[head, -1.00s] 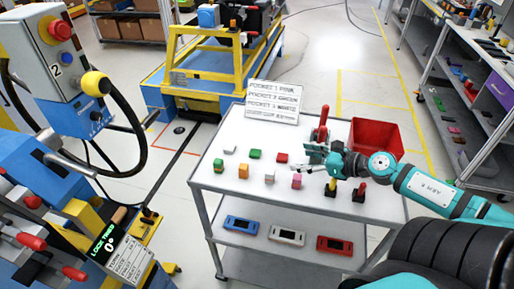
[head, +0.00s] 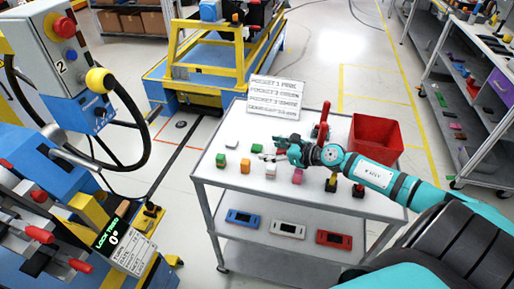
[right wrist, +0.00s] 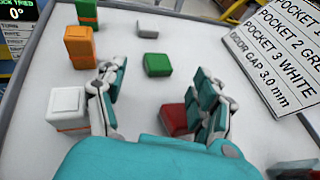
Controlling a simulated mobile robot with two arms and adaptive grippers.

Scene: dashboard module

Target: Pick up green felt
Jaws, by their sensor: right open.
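A small green block (head: 257,148) lies on the white top of the cart. It also shows in the right wrist view (right wrist: 157,65), just ahead of my right gripper's fingertips. A second green piece (head: 221,158) stands at the left of the top, with an orange lower part. Neither can be clearly told as felt. My right gripper (head: 272,149) reaches in from the right, close to the first green block. In the right wrist view the fingers (right wrist: 158,88) are spread apart, with nothing held. A red block (right wrist: 175,118) sits low between them, beside the right finger. My left gripper is not seen.
An orange block (right wrist: 79,47) and a white block (right wrist: 68,105) stand left of the fingers. A grey block (right wrist: 148,30) lies beyond the green one. A sign (head: 276,97) stands at the cart's back edge. A red bin (head: 376,138) stands at the right.

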